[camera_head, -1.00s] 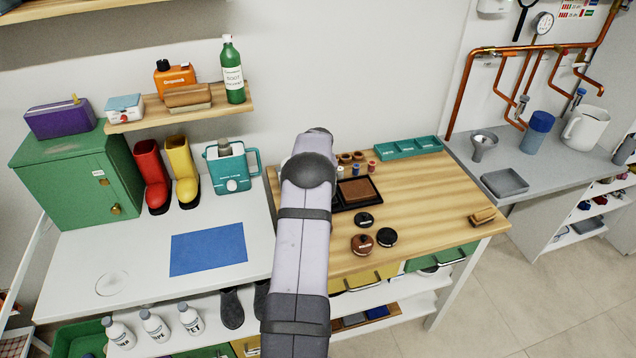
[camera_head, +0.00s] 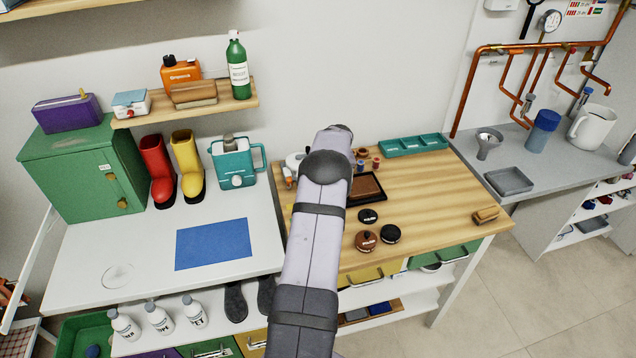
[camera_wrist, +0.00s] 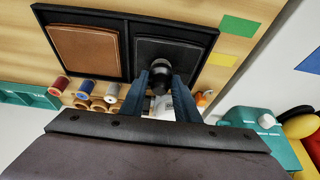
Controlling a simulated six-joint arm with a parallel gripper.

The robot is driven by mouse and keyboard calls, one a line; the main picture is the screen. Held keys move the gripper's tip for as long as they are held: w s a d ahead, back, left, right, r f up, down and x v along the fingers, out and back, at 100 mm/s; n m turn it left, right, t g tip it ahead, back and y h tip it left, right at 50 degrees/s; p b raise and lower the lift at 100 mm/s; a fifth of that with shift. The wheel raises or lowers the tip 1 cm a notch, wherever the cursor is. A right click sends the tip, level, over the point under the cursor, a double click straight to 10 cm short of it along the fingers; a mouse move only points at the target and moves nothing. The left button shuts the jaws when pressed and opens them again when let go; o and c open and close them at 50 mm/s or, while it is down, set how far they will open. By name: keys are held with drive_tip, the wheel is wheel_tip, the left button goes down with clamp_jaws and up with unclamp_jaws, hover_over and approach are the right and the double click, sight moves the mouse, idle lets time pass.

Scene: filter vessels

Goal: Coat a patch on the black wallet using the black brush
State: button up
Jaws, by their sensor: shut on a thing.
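In the wrist view the black wallet (camera_wrist: 148,47) lies flat in the right compartment of a black two-part tray (camera_wrist: 127,28). The brown wallet (camera_wrist: 85,48) lies in the left one and also shows in the head view (camera_head: 366,187). My gripper (camera_wrist: 160,88) is shut on the black brush (camera_wrist: 160,73), a dark round piece between the fingertips. The brush overlaps the lower edge of the black wallet in the picture. I cannot tell whether it touches the wallet. In the head view my arm hides the gripper, the brush and the black wallet.
Several thread spools (camera_wrist: 60,85) stand beside the tray. Round tins, black (camera_head: 390,234) and brown (camera_head: 366,241), sit on the wooden bench top (camera_head: 440,190). A teal tray (camera_head: 413,144) lies at the back. A teal machine (camera_head: 235,163) stands to the left. The bench's right side is mostly clear.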

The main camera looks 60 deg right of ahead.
drive_tip(key=shift+s+d, duration=1.7)
drive_tip(key=shift+s+a, duration=0.35)
drive_tip(key=shift+s, duration=0.05)
drive_tip(key=shift+w+a, duration=3.7)
drive_tip(key=shift+w+a+r, duration=0.1)
drive_tip(key=shift+r, duration=0.25)
wheel_tip(320, 180, up, 7)
drive_tip(key=p, duration=0.3)
drive_tip(key=shift+r+p, duration=0.2)
drive_tip(key=shift+p, duration=0.2)
